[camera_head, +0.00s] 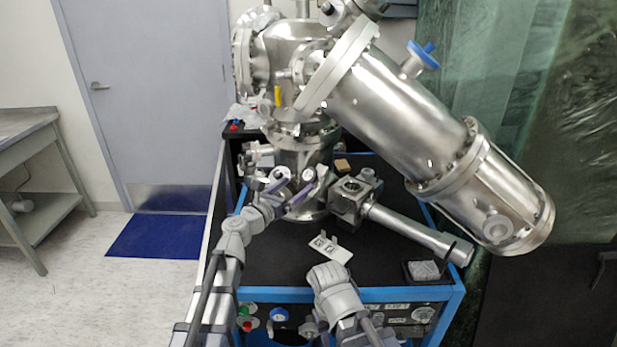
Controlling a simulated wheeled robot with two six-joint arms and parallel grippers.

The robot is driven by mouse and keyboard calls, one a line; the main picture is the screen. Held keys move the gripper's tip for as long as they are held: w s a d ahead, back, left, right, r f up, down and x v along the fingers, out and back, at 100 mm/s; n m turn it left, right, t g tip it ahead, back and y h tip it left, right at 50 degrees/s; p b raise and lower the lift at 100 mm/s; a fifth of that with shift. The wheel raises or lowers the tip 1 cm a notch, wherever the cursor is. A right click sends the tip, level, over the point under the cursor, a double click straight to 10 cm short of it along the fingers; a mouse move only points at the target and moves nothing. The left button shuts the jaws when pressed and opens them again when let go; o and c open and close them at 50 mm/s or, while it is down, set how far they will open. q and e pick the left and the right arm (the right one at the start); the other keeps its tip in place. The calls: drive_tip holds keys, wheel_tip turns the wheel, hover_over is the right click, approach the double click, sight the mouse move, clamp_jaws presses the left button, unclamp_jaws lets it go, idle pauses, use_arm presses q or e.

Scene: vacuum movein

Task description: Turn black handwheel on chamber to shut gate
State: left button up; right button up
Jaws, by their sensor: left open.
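The steel vacuum chamber (302,155) stands on a black-topped cart, with a large cylinder (400,115) slanting down to the right. I cannot clearly pick out a black handwheel; small fittings crowd the lower chamber. My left gripper (288,190) is open at the front left of the chamber's lower part, its two fingers apart beside these fittings. I cannot tell whether it touches them. My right gripper (332,278) is low over the cart's front edge, apart from the chamber.
A blue handle (424,55) sits on top of the slanting cylinder. A steel tube (415,230) reaches right from a square valve block (355,196). Blue rails (400,294) edge the cart.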

sight(307, 177)
use_arm(q)
drive_tip(key=x, duration=0.7)
drive_tip(key=shift+w+d, duration=0.1)
drive_tip(key=shift+c, duration=0.3)
drive_tip(key=c, duration=1.3)
drive_tip(key=shift+m, duration=0.3)
